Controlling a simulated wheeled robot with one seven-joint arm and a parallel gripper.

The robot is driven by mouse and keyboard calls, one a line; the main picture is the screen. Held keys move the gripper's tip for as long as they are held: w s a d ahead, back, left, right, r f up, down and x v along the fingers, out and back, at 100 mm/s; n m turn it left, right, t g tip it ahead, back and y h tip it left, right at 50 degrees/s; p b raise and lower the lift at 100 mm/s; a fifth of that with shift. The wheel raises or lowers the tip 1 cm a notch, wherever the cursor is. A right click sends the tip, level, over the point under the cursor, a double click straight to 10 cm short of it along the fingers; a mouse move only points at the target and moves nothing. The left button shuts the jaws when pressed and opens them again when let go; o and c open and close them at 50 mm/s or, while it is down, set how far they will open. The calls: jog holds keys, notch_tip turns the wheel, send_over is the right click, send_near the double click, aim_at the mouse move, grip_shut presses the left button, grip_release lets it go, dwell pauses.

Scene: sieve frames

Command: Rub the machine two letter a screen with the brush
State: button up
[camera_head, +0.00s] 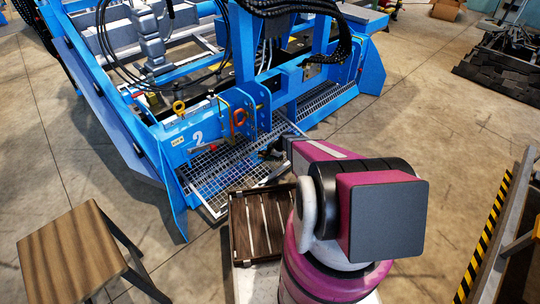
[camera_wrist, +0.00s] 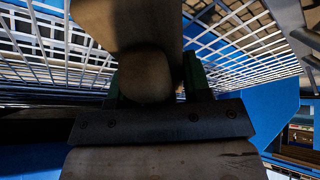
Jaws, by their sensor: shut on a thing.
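The blue machine (camera_head: 200,128) marked "2" stands ahead in the head view. A wire-mesh screen (camera_head: 212,168) lies low at its near left side; its small yellow label is too small to read. Another mesh screen (camera_head: 328,99) lies further right. My gripper (camera_head: 268,153) is over the right part of the near screen, partly hidden by my arm. In the wrist view my gripper (camera_wrist: 153,82) is shut on a brown, rounded piece of the brush (camera_wrist: 130,22). Mesh shows on both sides of it. Bristles are hidden, so I cannot tell whether they touch the mesh.
A slatted wooden crate (camera_head: 240,228) sits just below my arm. A wooden stool (camera_head: 68,255) stands at the left. A yellow-black striped edge (camera_head: 484,245) is at the right. Dark stacked material (camera_head: 505,68) lies at the far right. Concrete floor is open between them.

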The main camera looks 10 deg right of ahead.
jog(key=shift+w+a+f, duration=0.1)
jog(key=shift+w+f, duration=0.1)
jog(key=shift+f, duration=0.85)
dwell(0.5)
jog(key=shift+w+d+r, duration=0.1)
jog(key=shift+w+d, duration=0.4)
jog(key=shift+d, duration=0.25)
jog(key=shift+w+d, duration=0.5)
jog(key=shift+d, duration=0.25)
jog(key=shift+w+d, duration=0.6)
jog(key=shift+d, duration=0.25)
jog(key=shift+w+d, duration=0.6)
jog(key=shift+d, duration=0.25)
jog(key=shift+w+d, duration=0.4)
jog(key=shift+d, duration=0.2)
jog(key=shift+w+d, duration=0.35)
jog(key=shift+d, duration=0.25)
jog(key=shift+w+d+f, duration=0.1)
jog(key=shift+w+d, duration=0.4)
jog(key=shift+d, duration=0.25)
jog(key=shift+w+d+f, duration=0.1)
jog(key=shift+w+d, duration=0.4)
jog(key=shift+d, duration=0.2)
jog(key=shift+r, duration=0.1)
jog(key=shift+s, duration=0.1)
